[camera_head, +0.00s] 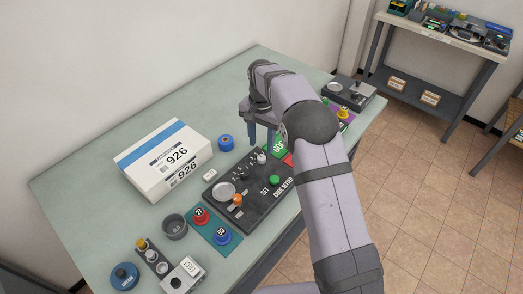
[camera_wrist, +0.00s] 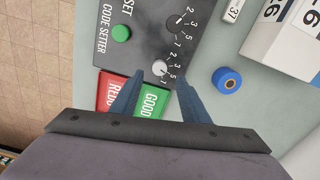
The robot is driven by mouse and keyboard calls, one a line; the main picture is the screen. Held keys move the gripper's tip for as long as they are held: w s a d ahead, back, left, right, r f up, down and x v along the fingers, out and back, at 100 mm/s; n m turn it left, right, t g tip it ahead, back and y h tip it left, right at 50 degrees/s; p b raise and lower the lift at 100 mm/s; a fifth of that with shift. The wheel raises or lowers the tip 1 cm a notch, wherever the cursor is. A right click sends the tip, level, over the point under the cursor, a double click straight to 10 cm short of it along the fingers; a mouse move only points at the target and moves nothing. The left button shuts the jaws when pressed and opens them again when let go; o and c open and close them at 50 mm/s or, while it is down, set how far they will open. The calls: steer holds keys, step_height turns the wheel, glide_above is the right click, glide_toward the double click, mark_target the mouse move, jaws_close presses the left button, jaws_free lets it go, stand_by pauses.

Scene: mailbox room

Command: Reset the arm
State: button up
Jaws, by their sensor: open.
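My gripper (camera_head: 262,134) is open and empty, pointing down over the far end of the code setter (camera_head: 250,190), a dark panel with dials, a green button and an orange-topped lever. In the wrist view its two blue-grey fingers (camera_wrist: 156,100) stand apart, on either side of a white dial (camera_wrist: 159,68) and the green GOOD pad (camera_wrist: 150,103). I cannot tell the exact height of the fingers above the panel. My arm hides part of the red pad (camera_head: 288,160) beside the GOOD pad.
A white box marked 926 (camera_head: 163,158) and a blue roll (camera_head: 226,143) stand left of the panel. Red and blue stamps (camera_head: 201,216) and a dark cup (camera_head: 174,227) are nearer. A grey device (camera_head: 348,92) is at the far end. A shelf table (camera_head: 440,45) stands beyond bare floor.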

steer(key=shift+r, duration=0.8)
steer(key=shift+s+d+r, duration=0.2)
steer(key=shift+s+d, duration=0.05)
steer(key=shift+s, duration=0.15)
steer(key=s+d+n, duration=0.3)
steer(key=s+d, duration=0.1)
steer(key=s, duration=1.1)
steer(key=s+d+f+n, duration=0.1)
steer(key=s+d+n, duration=0.3)
steer(key=s, duration=1.2)
steer(key=shift+d, duration=0.5)
